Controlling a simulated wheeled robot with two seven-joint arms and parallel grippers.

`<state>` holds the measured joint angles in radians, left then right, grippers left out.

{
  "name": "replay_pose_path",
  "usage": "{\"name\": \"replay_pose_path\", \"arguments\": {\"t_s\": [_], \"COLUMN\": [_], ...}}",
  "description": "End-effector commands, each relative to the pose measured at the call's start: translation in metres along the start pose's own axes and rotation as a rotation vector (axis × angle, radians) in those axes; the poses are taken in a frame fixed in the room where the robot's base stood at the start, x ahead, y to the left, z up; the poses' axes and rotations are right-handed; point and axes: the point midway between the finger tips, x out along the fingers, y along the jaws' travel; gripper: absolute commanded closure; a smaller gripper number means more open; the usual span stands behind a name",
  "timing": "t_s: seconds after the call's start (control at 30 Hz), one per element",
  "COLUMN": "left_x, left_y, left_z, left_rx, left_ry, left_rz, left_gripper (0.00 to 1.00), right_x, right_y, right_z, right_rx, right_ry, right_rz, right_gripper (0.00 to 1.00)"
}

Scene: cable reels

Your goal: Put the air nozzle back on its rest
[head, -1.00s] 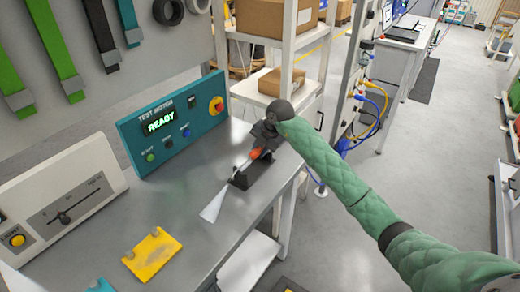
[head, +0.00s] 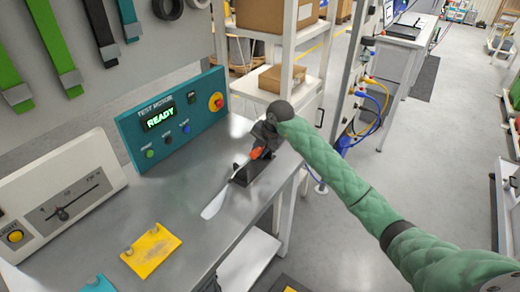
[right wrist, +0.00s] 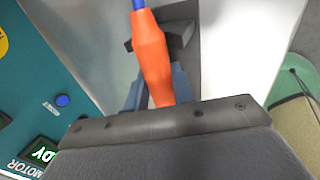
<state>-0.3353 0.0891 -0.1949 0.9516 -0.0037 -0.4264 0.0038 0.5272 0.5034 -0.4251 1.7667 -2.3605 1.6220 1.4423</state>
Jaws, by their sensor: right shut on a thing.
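The orange air nozzle (head: 256,153) is at my right gripper (head: 263,142), above the right edge of the steel bench. In the right wrist view the nozzle (right wrist: 151,58) shows as an orange body with a blue end, and my right gripper (right wrist: 155,92) is shut on it. The black rest (head: 246,176) stands on the bench just below and beside the nozzle. Part of a dark piece (right wrist: 182,33) shows behind the nozzle in the wrist view. I cannot tell whether nozzle and rest touch. My left gripper is not in view.
A teal test motor panel (head: 175,120) stands behind the bench, left of my gripper. A pale control box (head: 65,195) and a yellow plate (head: 152,251) are further left. A white shelf with a cardboard box (head: 282,78) is behind. The bench (head: 185,195) middle is clear.

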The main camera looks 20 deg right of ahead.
Motion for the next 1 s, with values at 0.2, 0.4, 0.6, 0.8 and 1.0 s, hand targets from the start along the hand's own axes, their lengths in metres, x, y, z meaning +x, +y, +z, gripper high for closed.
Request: {"name": "replay_pose_path", "arguments": {"t_s": [0.2, 0.4, 0.6, 0.8, 1.0], "left_x": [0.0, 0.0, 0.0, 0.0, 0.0], "left_y": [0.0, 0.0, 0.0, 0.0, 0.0], "left_z": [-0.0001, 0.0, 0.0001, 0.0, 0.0], "left_rx": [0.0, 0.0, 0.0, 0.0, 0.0], "left_ry": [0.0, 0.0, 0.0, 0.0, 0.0], "left_rz": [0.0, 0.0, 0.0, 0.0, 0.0], "left_gripper": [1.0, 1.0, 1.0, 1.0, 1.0], "right_x": [-0.0004, -0.0003, 0.0, -0.0001, -0.0001], "right_y": [0.0003, 0.0002, 0.0, 0.0001, 0.0001], "right_z": [0.0001, 0.0, 0.0, 0.0, 0.0], "right_rx": [0.0, 0.0, 0.0, 0.0, 0.0], "right_ry": [0.0, 0.0, 0.0, 0.0, 0.0], "right_rz": [0.001, 0.001, 0.0, 0.0, 0.0], "right_gripper": [0.69, 0.5, 0.32, 0.24, 0.24]}}
